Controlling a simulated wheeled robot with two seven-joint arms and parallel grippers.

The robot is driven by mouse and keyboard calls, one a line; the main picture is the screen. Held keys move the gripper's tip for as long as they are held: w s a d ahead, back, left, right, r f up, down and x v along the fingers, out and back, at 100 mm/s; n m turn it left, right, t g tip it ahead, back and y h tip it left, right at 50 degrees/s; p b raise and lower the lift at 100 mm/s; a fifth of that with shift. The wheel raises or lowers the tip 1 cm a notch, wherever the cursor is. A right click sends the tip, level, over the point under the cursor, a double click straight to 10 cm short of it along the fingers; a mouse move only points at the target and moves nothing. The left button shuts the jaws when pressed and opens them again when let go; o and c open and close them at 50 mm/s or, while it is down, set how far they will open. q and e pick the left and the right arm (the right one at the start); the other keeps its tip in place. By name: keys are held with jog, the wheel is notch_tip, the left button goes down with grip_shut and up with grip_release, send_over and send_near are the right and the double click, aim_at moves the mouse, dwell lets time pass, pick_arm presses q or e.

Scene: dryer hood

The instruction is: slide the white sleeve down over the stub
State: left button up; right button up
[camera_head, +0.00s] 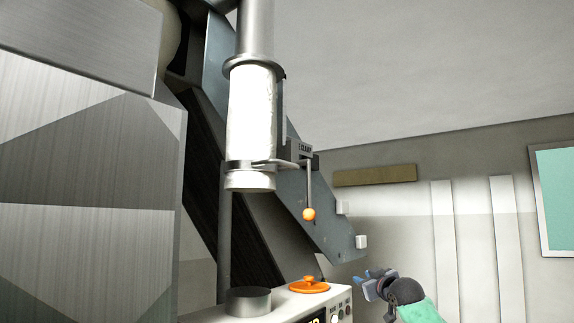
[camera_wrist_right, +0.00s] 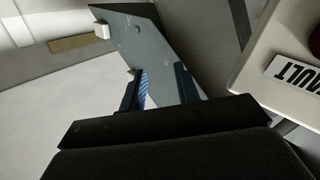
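The white sleeve (camera_head: 251,115) hangs upright below a metal pipe (camera_head: 255,28), with a clamp band (camera_head: 240,165) around its lower part. A lever with an orange ball knob (camera_head: 309,214) hangs down from the clamp's bracket at the right. The stub (camera_head: 248,301), a short dark grey cylinder, stands on the machine top below the sleeve, with a clear gap between them. My right gripper (camera_head: 366,283) is low and to the right of the lever. In the right wrist view its fingers (camera_wrist_right: 161,77) are apart with nothing between them. My left gripper is out of view.
An orange cap (camera_head: 309,286) sits on the white machine (camera_head: 330,297) beside the stub. A slanted blue-grey plate (camera_head: 318,215) stands behind the lever. A large metal cabinet (camera_head: 85,200) fills the left. Open space lies right of the lever.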

jog(key=s+a+r+n+y, duration=0.2)
jog(key=s+r+n+y, duration=0.15)
jog(key=r, duration=0.65)
jog(key=n+g+y, duration=1.1)
jog(key=n+g, duration=0.2)
jog(key=n, duration=1.1)
send_near(290, 165)
jog(key=a, duration=0.3)
jog(key=shift+w+a+r+p, duration=0.55)
jog(key=shift+a+r+p, duration=0.05)
jog(key=shift+a+p, duration=0.2)
jog(key=p+x, duration=0.2)
jog(key=x, duration=0.2)
jog(key=shift+a, duration=0.25)
jog(key=shift+w+a+p, duration=0.15)
jog(key=shift+a+p, duration=0.25)
jog(key=shift+a, duration=0.25)
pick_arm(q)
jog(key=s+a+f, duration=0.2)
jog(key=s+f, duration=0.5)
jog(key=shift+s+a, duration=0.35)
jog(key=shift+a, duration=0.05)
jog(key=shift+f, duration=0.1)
